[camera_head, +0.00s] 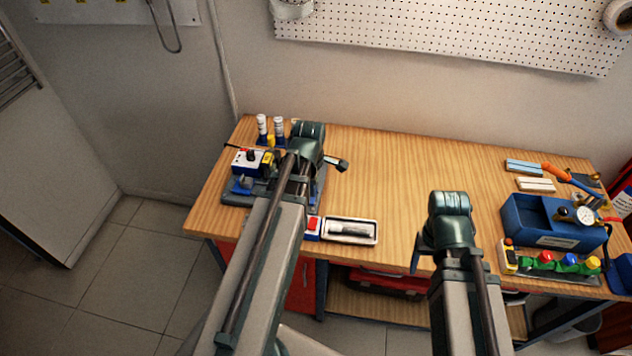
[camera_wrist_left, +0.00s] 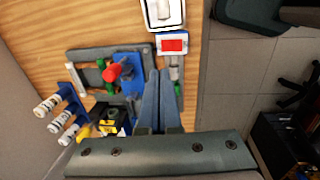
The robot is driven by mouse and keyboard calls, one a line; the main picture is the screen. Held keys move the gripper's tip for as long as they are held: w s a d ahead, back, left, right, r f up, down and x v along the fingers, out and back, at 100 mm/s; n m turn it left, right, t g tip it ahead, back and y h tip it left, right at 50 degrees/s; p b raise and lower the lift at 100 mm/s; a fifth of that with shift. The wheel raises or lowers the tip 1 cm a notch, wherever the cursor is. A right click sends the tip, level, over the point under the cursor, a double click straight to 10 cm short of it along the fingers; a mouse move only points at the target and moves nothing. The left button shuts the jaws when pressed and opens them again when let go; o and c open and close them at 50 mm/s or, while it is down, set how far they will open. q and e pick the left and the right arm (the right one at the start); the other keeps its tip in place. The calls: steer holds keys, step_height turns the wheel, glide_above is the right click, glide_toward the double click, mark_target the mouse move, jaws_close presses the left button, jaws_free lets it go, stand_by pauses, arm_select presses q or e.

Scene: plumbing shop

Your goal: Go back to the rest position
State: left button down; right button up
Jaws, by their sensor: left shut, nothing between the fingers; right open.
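My left gripper (camera_wrist_left: 158,75) is shut with nothing between its fingers. In the left wrist view it hangs over the right edge of a grey fixture (camera_wrist_left: 88,55) with a blue block and a red knob. In the head view my left arm's dark wrist covers part of this fixture (camera_head: 232,198), at the left end of the bench, and the fingertips are hidden. My right gripper (camera_head: 418,256) is at the bench's front edge, right of the middle. It is open and appears empty, though my own wrist partly hides it.
A white tray (camera_head: 371,231) with a grey cylinder and a red-topped box (camera_head: 313,229) lie at the front edge. Several white-capped bottles (camera_head: 262,126) stand at back left. A blue bin (camera_head: 520,218) and coloured valves (camera_head: 571,259) crowd the right. The wooden bench (camera_head: 405,165) is clear in the middle.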

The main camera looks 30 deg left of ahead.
arm_select(q)
steer(key=s+d+f+m+b, duration=0.3)
steer(key=d+m, duration=0.4)
steer(key=m, duration=0.1)
steer(key=s+d+f+m+g+b, duration=0.1)
steer(key=s+d+f+m+b, duration=0.2)
steer(key=d+m, duration=0.5)
steer(key=s+d+f+m+b, duration=0.3)
steer(key=d+f+m+b, duration=0.1)
steer(key=d+m, duration=0.4)
steer(key=shift+s+m+g+y, duration=0.3)
steer(key=shift+m+y, duration=0.1)
steer(key=shift+m, duration=0.1)
steer(key=shift+d, duration=0.1)
